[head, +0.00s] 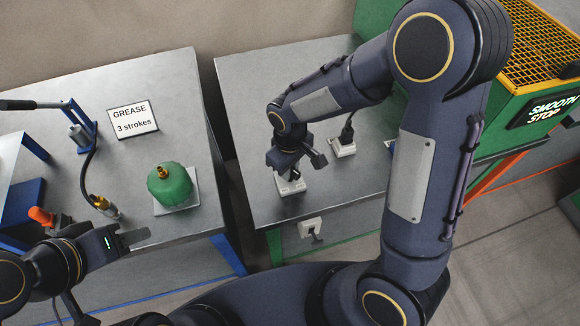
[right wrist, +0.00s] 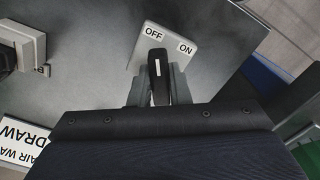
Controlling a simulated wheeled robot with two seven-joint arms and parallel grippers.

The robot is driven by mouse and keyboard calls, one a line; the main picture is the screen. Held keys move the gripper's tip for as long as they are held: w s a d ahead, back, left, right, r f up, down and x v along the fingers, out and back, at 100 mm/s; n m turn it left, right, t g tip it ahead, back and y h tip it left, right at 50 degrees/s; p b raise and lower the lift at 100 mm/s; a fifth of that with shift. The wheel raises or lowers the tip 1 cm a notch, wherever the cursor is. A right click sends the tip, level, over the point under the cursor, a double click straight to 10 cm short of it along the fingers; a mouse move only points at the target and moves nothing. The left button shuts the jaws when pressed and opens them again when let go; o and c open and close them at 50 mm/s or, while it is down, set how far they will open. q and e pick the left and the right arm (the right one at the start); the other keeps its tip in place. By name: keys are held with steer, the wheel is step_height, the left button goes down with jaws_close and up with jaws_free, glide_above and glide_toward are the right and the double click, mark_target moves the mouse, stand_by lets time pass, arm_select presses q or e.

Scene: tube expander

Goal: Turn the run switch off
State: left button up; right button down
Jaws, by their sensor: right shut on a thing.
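The run switch is a pale plate (right wrist: 171,42) marked OFF and ON, with a black lever (right wrist: 158,85) that has a white stripe. In the right wrist view the lever's tip points closer to OFF than to ON. My right gripper (right wrist: 158,92) is shut on the lever, one finger on each side. In the head view my right gripper (head: 287,172) is over the switch base (head: 292,187) near the front of the right-hand table, hiding most of it. My left gripper (head: 132,240) is low at the left, away from the switch; its finger gap is unclear.
A white box with a black plug (head: 343,146) stands behind the switch. Another small box (head: 310,228) is on the table's front side. A green machine (head: 515,105) is at right. The left table holds a green canister (head: 172,185), a GREASE sign (head: 132,118) and a lever pump (head: 80,135).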

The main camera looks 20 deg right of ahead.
steer(key=c, duration=1.4)
jaws_free()
steer(key=shift+o, duration=0.2)
step_height(320, 180, up, 8)
steer(key=shift+f, duration=0.25)
steer(key=shift+r, duration=0.15)
steer(key=shift+s+d+r, duration=0.1)
steer(key=shift+d+r, duration=0.1)
steer(key=s+d+r+m+t+y, duration=0.2)
steer(key=s+d+r+m, duration=0.2)
steer(key=s, duration=0.4)
steer(key=s+d+r+m+t+y, duration=0.1)
steer(key=s+d+r+m+t, duration=0.2)
steer(key=s, duration=0.5)
steer(key=shift+d+r+m+t+y, duration=0.3)
steer(key=shift+d+r+m+y, duration=0.15)
steer(key=shift+d+m, duration=0.35)
